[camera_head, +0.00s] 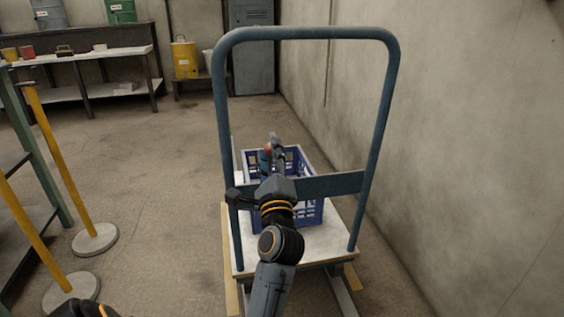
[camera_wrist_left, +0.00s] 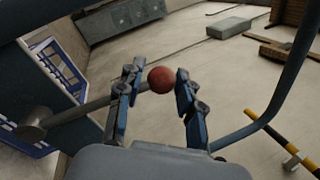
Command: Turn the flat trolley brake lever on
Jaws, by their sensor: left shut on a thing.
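The flat trolley has a tall blue push frame (camera_head: 307,33) and a pale deck (camera_head: 338,222). Its brake lever (camera_wrist_left: 85,108) is a grey rod ending in a red ball knob (camera_wrist_left: 160,79), seen in the left wrist view. The rod runs from a round grey pivot (camera_wrist_left: 32,123) at the left. My left gripper (camera_head: 272,147) reaches over the trolley's crossbar in the head view. In the wrist view its blue fingers (camera_wrist_left: 158,92) stand on either side of the lever's end, shut on it near the knob. My right gripper is not in view.
A blue crate (camera_head: 314,212) sits on the deck, partly hidden by my arm. A concrete wall (camera_head: 470,130) runs close along the right. Yellow posts on round bases (camera_head: 95,239) and a green-framed rack (camera_head: 48,165) stand at the left. The floor between is clear.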

